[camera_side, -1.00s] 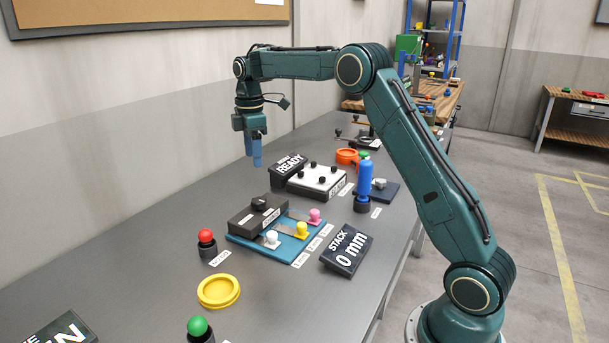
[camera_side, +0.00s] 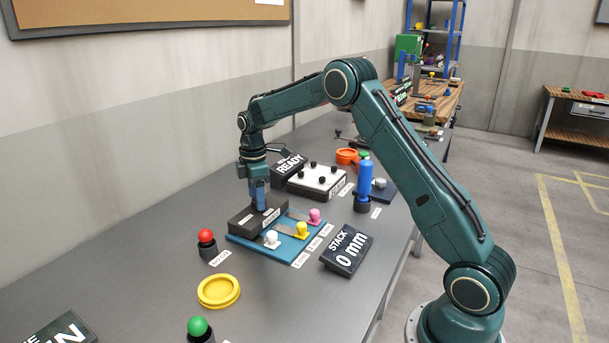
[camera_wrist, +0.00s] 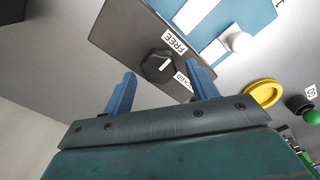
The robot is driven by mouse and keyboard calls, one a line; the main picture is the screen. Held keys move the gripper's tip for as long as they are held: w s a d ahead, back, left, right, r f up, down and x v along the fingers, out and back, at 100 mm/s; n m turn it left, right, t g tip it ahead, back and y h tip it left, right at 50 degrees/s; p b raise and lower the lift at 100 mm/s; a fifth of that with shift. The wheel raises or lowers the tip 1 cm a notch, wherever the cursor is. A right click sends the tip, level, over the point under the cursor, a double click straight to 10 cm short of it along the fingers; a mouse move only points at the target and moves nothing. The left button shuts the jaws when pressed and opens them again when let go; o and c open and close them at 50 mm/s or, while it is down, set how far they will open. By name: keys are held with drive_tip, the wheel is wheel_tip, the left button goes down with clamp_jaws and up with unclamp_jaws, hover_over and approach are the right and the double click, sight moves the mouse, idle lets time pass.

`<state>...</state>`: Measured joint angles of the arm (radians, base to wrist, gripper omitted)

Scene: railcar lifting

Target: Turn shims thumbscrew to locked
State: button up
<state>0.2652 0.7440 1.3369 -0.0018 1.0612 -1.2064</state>
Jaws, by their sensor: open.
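The shims thumbscrew is a black knob (camera_wrist: 157,67) on top of a dark block (camera_wrist: 122,32). In the wrist view it sits between and just beyond my open fingertips, with a white FREE label (camera_wrist: 174,40) on one side and a partly hidden label, seemingly LOCKED (camera_wrist: 184,80), on the other. A short light mark on the knob lies between the two labels. In the side view my gripper (camera_side: 260,206) points straight down over the dark block (camera_side: 243,217) and hides the knob. I cannot tell whether the fingers touch the knob.
The block stands on a blue base (camera_side: 285,252) with white, yellow and pink-knobbed shims (camera_side: 301,230). A READY display (camera_side: 289,167) and white panel (camera_side: 318,181) stand behind. A red button (camera_side: 206,238) and yellow ring (camera_side: 218,291) are nearer.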

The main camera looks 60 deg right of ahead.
drive_tip(key=shift+f, duration=0.35)
drive_tip(key=c, duration=1)
